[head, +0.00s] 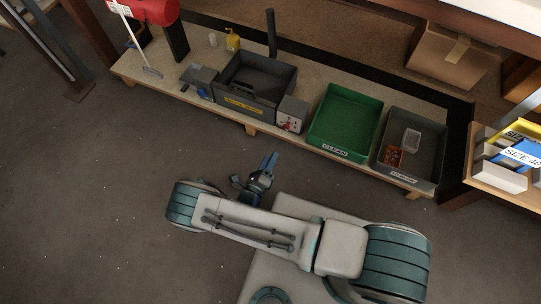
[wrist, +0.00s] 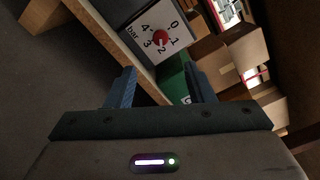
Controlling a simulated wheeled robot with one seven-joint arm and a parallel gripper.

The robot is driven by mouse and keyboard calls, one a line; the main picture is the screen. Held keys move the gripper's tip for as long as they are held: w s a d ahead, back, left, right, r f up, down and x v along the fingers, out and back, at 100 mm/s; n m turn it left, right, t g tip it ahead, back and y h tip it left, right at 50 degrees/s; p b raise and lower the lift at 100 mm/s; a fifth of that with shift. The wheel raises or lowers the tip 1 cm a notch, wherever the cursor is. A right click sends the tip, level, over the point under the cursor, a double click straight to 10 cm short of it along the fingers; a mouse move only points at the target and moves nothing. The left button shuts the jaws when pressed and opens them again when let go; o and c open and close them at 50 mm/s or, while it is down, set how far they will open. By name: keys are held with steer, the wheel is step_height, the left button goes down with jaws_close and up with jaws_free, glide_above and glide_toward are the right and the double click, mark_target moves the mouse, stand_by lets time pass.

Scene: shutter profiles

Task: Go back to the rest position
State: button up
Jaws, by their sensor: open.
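My gripper (head: 270,163) is open and empty in the head view, over the floor in front of the long low bench (head: 206,105). My arm is folded close above my base. In the wrist view my gripper (wrist: 160,88) shows two blue fingers spread apart with nothing between them. Beyond the fingertips are the bench edge (wrist: 110,42) and a dial plate with a red centre (wrist: 160,38).
On the bench stand a dark grey bin (head: 246,104), a small box with a dial (head: 290,117), a green tray (head: 340,148) and a grey tray (head: 402,180) with small containers. A shelf with labelled boxes (head: 510,170) is at right. The floor (head: 90,200) at left is clear.

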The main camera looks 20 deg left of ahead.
stand_by(0.4)
steer(key=w+d+r+m+g+h+p, duration=0.3)
steer(key=d+r+m+g+p, duration=0.35)
steer(key=r, duration=0.75)
steer(key=w+d+r+m+g+h+p, duration=0.2)
steer(key=d+r+m+g+h+p, duration=0.15)
steer(key=r+m, duration=0.85)
steer(key=w+d+r+m+g+h+p, duration=0.3)
steer(key=d+r+m+g+p, duration=0.3)
steer(key=r, duration=1)
steer(key=s+d+r+m+y+p, duration=0.3)
steer(key=r+m, duration=0.4)
steer(key=r, duration=0.6)
steer(key=s+d+r+m+y+p, duration=0.4)
steer(key=d+r+m+p, duration=0.3)
steer(key=r, duration=0.6)
steer(key=s+d+r+m+y+p, duration=0.3)
steer(key=s+d+r+m+p, duration=0.2)
steer(key=r+m, duration=0.4)
step_height(320, 180, up, 4)
steer(key=shift+s+f+t+y+p, duration=0.1)
steer(key=shift+s+t+y+p, duration=0.4)
steer(key=shift+p, duration=0.45)
